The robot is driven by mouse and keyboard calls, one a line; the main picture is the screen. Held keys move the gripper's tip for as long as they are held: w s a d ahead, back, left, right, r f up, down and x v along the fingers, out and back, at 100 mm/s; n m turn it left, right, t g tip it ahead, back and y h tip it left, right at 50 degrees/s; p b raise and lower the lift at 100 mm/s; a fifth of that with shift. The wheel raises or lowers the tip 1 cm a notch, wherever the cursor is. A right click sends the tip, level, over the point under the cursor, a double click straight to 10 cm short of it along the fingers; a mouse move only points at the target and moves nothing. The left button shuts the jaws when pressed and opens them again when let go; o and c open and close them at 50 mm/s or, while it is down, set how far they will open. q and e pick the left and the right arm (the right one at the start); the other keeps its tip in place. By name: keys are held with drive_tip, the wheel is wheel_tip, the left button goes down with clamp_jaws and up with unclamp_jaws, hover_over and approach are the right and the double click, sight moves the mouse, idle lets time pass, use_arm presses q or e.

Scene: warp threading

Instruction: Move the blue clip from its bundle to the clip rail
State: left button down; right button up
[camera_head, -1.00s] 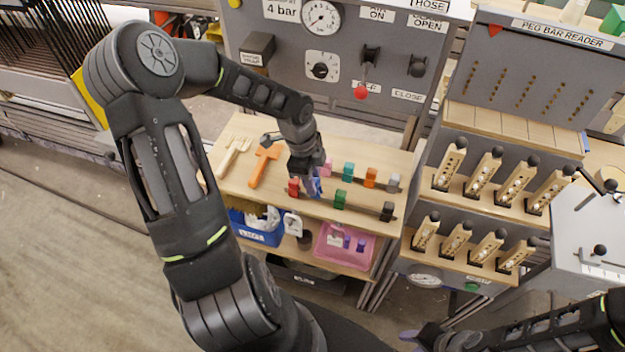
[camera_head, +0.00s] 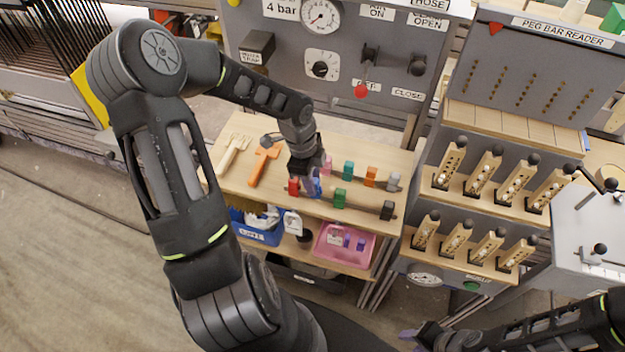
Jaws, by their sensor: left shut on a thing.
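My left gripper (camera_head: 312,184) points down over the wooden shelf and is shut on the blue clip (camera_head: 317,188). Only a small part of the blue clip shows; the gripper hides the rest. It sits in the front row on the shelf, between a red clip (camera_head: 293,187) and a green clip (camera_head: 339,198). A black clip (camera_head: 387,210) is at the right end of that row. A back row has pink (camera_head: 327,166), teal (camera_head: 348,169), orange (camera_head: 370,176) and grey (camera_head: 393,181) clips. My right gripper (camera_head: 412,335) is at the bottom edge; its finger state is unclear.
A wooden comb (camera_head: 234,150) and an orange-handled tool (camera_head: 262,164) lie left on the shelf. Below stand a blue bin (camera_head: 258,234) and a pink bin (camera_head: 343,246). A rack of wooden peg bars (camera_head: 484,170) stands right. A gauge panel (camera_head: 345,60) rises behind.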

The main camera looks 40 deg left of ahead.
use_arm(q)
drive_tip(key=shift+f+b, duration=0.5)
drive_tip(key=shift+f, duration=0.3)
drive_tip(key=c, duration=1.1)
unclamp_jaws()
drive_tip(key=shift+c, duration=0.2)
drive_tip(key=r, duration=0.2)
drive_tip(key=a+r, duration=0.1)
drive_tip(key=r, duration=0.4)
drive_tip(key=shift+s+a+r, duration=0.15)
drive_tip(key=shift+s+r, duration=0.05)
drive_tip(key=shift+r, duration=0.2)
drive_tip(key=shift+s, duration=0.1)
